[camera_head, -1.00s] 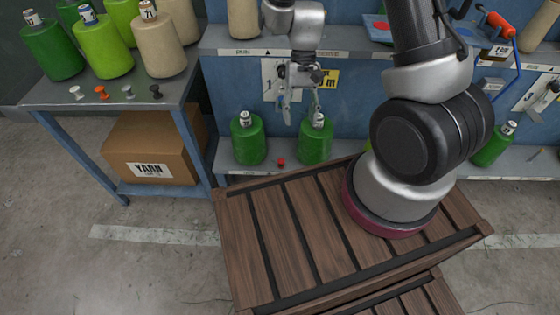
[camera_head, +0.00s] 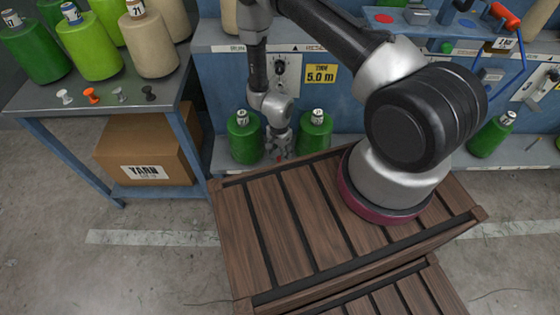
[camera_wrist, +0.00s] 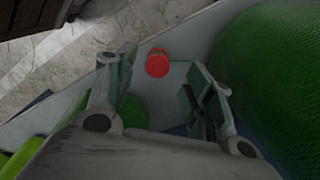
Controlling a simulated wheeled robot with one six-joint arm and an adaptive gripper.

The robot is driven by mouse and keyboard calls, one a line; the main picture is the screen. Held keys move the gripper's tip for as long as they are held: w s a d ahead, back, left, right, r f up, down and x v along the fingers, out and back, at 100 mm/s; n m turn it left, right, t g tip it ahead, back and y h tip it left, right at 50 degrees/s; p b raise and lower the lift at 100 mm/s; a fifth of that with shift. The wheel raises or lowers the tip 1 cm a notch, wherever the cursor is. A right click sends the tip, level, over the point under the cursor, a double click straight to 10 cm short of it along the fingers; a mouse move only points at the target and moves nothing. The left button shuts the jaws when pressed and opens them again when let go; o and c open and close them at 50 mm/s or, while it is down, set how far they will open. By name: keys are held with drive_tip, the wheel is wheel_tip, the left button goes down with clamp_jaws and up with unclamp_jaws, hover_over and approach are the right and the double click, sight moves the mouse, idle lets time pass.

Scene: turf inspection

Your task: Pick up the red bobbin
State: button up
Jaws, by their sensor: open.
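The red bobbin (camera_wrist: 157,63) lies on the low grey shelf between two green yarn cones. In the wrist view it shows just beyond my fingertips and between them. My gripper (camera_wrist: 158,82) is open and empty, with one finger on each side of the bobbin's line. In the head view my gripper (camera_head: 279,150) is lowered between the left green cone (camera_head: 245,138) and the right green cone (camera_head: 314,133). There my fingers mostly hide the bobbin. I cannot tell whether a finger touches it.
The right cone stands close beside my gripper in the wrist view (camera_wrist: 275,75). A wooden slatted crate (camera_head: 290,235) is in front. A table (camera_head: 60,105) with several cones and small bobbins stands left, over a yarn box (camera_head: 150,145). A yellow sign (camera_head: 320,77) hangs behind.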

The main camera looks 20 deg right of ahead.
drive_tip(key=f, duration=0.5)
drive_tip(key=shift+d, duration=0.2)
drive_tip(key=c, duration=1)
